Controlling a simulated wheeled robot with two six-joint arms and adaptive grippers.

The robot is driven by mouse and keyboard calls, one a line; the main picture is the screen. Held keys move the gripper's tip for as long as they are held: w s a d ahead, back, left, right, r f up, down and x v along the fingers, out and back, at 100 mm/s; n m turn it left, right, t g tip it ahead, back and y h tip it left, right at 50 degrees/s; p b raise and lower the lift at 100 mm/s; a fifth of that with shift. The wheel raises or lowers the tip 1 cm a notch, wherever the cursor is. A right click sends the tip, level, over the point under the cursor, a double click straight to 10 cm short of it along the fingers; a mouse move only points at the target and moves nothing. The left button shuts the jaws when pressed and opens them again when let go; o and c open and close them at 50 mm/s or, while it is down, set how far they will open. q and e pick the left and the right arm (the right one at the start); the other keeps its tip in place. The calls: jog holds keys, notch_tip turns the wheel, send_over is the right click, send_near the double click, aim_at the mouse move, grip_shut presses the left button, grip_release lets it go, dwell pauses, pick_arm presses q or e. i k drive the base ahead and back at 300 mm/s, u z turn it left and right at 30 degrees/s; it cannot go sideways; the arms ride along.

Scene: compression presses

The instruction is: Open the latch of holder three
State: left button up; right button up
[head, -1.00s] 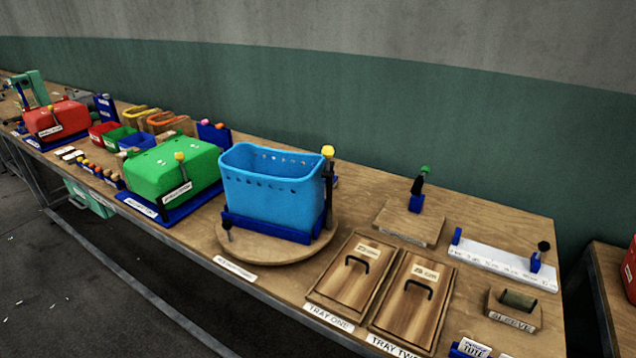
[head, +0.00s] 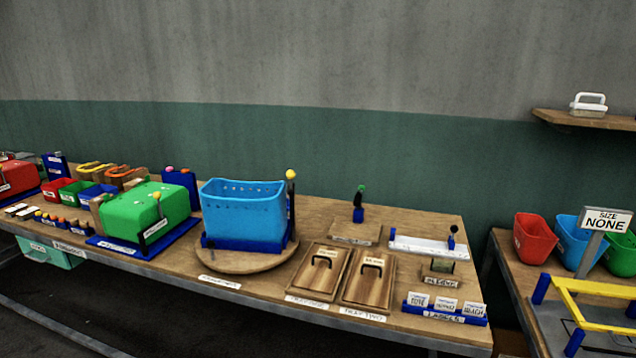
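No label that I can read says holder three, so I cannot tell which fixture it is. A blue perforated basket (head: 244,212) sits in a blue base on a round wooden board (head: 217,261). A black upright lever with a yellow knob (head: 291,175) stands at its right. A green box (head: 145,208) on a blue base has a black lever with a yellow knob (head: 157,196). A red box (head: 17,176) is at the left edge. A green-knobbed lever (head: 359,200) stands on a wooden block. Neither of my grippers is in view.
Two lidded wooden trays (head: 319,270) lie right of the round board. A white strip (head: 420,245) and a label rack (head: 445,311) are further right. A gap separates this bench from a second bench (head: 506,267) with red, blue and green bins. A wall shelf (head: 585,119) holds a white-handled object.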

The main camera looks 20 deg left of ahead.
aim_at(290, 174)
jog(key=z, duration=0.45)
jog(key=i, duration=0.95)
jog(key=z, duration=0.1)
